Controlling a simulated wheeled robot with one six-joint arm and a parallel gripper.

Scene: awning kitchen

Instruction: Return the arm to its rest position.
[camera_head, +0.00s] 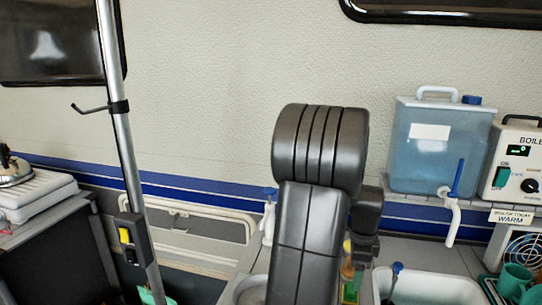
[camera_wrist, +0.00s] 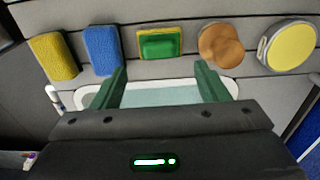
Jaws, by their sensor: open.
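My arm rises in the middle of the head view, dark grey, with its elbow high in front of the wall. The arm hides my gripper's fingers in that view. In the wrist view my gripper (camera_wrist: 160,88) shows two green fingers spread wide apart, with nothing between them. Beyond the fingers lies a white-rimmed basin (camera_wrist: 172,97) with a pale green inside.
A yellow sponge (camera_wrist: 53,57), a blue sponge (camera_wrist: 102,50), a green-and-yellow block (camera_wrist: 160,43), a brown round piece (camera_wrist: 221,45) and a yellow disc (camera_wrist: 292,46) line the counter. A blue water container (camera_head: 437,150), boiler (camera_head: 519,165) and white sink (camera_head: 430,289) stand right. A metal pole (camera_head: 125,130) stands left.

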